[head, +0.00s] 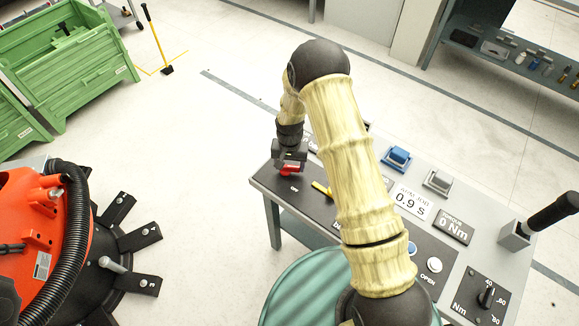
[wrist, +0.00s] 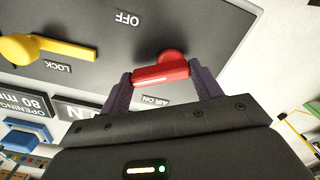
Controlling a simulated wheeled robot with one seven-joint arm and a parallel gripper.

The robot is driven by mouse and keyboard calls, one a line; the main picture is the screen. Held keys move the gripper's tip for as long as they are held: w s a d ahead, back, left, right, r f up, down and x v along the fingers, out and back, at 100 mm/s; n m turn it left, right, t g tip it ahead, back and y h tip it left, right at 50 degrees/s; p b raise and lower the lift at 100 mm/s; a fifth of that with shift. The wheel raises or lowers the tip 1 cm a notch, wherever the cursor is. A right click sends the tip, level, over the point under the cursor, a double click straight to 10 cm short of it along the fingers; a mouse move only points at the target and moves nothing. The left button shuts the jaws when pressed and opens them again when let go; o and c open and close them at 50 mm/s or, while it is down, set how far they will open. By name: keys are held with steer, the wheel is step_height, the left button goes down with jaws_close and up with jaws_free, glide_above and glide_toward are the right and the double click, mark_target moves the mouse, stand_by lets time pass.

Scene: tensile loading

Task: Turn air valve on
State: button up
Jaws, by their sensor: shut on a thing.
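The red air valve handle (wrist: 160,74) is on a dark panel in the wrist view, its round pivot just above the bar. An "AIR ON" label lies below the bar, close to my gripper, and an "OFF" label is farther up the panel. My gripper (wrist: 163,84) is shut on the red handle, one finger at each end of the bar. In the head view my gripper (head: 288,163) reaches down over the far left end of the control table, with the red handle (head: 290,170) showing just below it.
A yellow lever (wrist: 45,47) labelled "LOCK" stands beside the valve; it also shows in the head view (head: 321,188). The grey control table (head: 262,186) carries blue and grey buttons, displays and a knob. An orange machine (head: 35,235) stands at left, with open floor between.

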steer(key=n+b, duration=0.1)
steer(key=n, duration=0.2)
steer(key=w+n, duration=0.1)
steer(key=n, duration=0.2)
steer(key=shift+b, duration=0.35)
steer(key=n, duration=0.6)
steer(key=shift+w+a+b, duration=0.25)
steer(key=shift+b, duration=0.05)
steer(key=o, duration=1)
steer(key=shift+r, duration=0.1)
step_height(320, 180, up, 17)
steer(key=shift+r+b, duration=0.15)
steer(key=shift+b, duration=0.55)
